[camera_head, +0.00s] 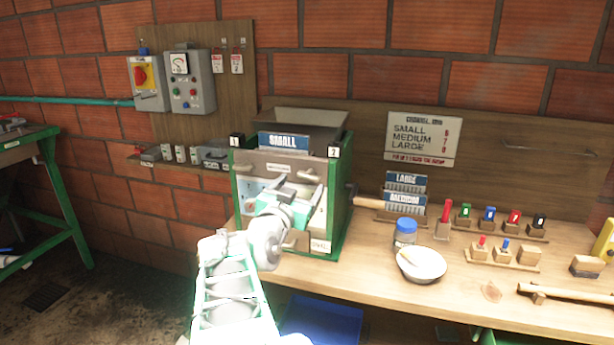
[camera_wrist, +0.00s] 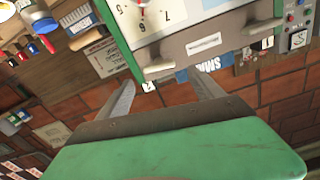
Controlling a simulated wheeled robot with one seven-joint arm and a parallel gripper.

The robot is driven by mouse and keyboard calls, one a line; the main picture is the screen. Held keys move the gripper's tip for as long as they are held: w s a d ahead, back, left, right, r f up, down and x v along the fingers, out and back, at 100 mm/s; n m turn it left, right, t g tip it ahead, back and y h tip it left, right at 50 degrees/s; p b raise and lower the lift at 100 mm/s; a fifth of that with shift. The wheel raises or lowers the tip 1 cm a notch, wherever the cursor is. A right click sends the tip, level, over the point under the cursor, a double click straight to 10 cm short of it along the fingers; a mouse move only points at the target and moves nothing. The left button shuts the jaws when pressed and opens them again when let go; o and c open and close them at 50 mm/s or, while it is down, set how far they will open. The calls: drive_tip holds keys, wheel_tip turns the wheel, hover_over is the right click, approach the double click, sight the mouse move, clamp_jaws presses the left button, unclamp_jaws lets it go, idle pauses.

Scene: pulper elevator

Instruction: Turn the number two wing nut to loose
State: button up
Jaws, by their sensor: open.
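The pulper is a green-framed box (camera_head: 345,190) with a blue SMALL sign and small labels 1 and 2 at its upper corners. The number two wing nut (camera_head: 309,175) is a pale, wide-winged knob at the right of the front panel, below label 2. In the wrist view the wing nut (camera_wrist: 158,71) lies just beyond and between my fingertips, its wings lying roughly along the panel's edge. My gripper (camera_head: 290,185) is open in front of the panel; its fingers (camera_wrist: 164,82) look empty. Contact with the nut cannot be told.
The number one wing nut (camera_head: 245,168) is on the panel's left; it shows in the wrist view (camera_wrist: 248,54) too. A dial face (camera_wrist: 150,17) is on the front. A white bowl (camera_head: 422,266) and blue-lidded jar (camera_head: 405,234) stand on the bench to the right.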

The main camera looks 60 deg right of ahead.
sight(307, 177)
drive_tip(key=d, duration=0.4)
drive_tip(key=w+d+p, duration=0.1)
drive_tip(key=d, duration=0.1)
drive_tip(key=shift+c, duration=0.6)
drive_tip(key=c, duration=1.3)
drive_tip(key=shift+o, duration=0.2)
drive_tip(key=shift+f+n+b, duration=0.3)
drive_tip(key=shift+n+b, duration=0.1)
drive_tip(key=shift+b, duration=0.65)
drive_tip(key=shift+r+n+b, duration=0.2)
drive_tip(key=shift+n+b, duration=0.3)
drive_tip(key=shift+r, duration=0.1)
